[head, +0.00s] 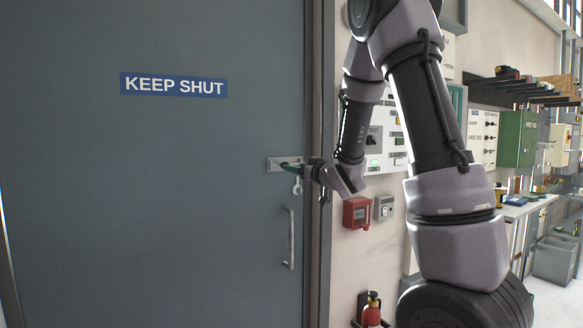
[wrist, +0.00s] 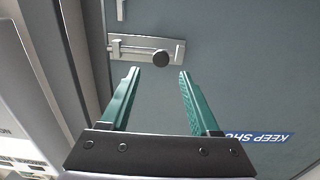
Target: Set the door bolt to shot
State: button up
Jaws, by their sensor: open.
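The grey door (head: 150,200) carries a blue KEEP SHUT sign (head: 174,85) and fills the left of the head view. Its bolt (head: 271,164) is a pale metal plate near the door's right edge, partly hidden by my gripper (head: 288,164). In the wrist view the bolt plate (wrist: 176,45) shows with a slim rod and a round dark knob (wrist: 161,58). My gripper's green fingers (wrist: 159,74) are open and empty. In that picture the knob lies just beyond the fingertips, between their lines. I cannot tell whether the rod enters the frame.
A door pull (head: 290,238) is below the bolt. The door frame (head: 317,250) stands just right of it. A red call box (head: 356,213), a grey box (head: 384,207) and a fire extinguisher (head: 372,310) are on the wall side. Benches and shelves are farther right.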

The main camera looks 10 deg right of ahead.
aim_at(292, 164)
jog(key=x, duration=0.6)
jog(key=shift+w+a, duration=0.15)
jog(key=shift+w, duration=0.05)
jog(key=shift+c, duration=0.3)
grip_shut()
dwell(0.9)
